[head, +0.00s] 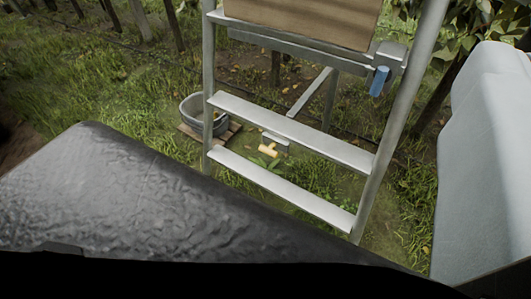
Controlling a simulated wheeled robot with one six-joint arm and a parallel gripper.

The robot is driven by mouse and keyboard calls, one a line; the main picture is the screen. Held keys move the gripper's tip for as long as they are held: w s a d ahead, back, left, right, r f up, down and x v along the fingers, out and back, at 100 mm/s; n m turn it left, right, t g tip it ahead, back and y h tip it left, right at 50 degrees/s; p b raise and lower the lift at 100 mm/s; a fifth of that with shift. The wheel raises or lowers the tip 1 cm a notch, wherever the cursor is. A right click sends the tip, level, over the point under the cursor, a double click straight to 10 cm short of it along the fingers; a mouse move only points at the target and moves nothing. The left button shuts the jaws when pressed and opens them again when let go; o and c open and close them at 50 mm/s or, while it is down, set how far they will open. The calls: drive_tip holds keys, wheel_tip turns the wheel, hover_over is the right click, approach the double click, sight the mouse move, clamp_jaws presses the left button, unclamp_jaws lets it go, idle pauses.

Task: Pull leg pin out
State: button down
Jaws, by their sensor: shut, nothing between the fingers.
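A grey metal ladder (292,131) stands in the grass in the middle of the view, with two steps showing. A yellow T-shaped handle (268,150) shows between the two steps, beside a small grey block (276,139); it looks like the leg pin, but it is too small to tell how it sits. A blue cylindrical handle (380,81) hangs from a bracket at the ladder's upper right. My gripper is not in view, and no fingers show on either handle.
A grey tub (191,117) stands on a wooden pallet (226,135) left of the ladder. A brown board or box (300,18) sits at the ladder's top. Tree trunks (171,25) stand behind. Large dark and pale grey shapes fill the lower left and right edge.

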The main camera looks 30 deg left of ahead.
sight(267, 153)
drive_tip(key=c, duration=2.2)
unclamp_jaws()
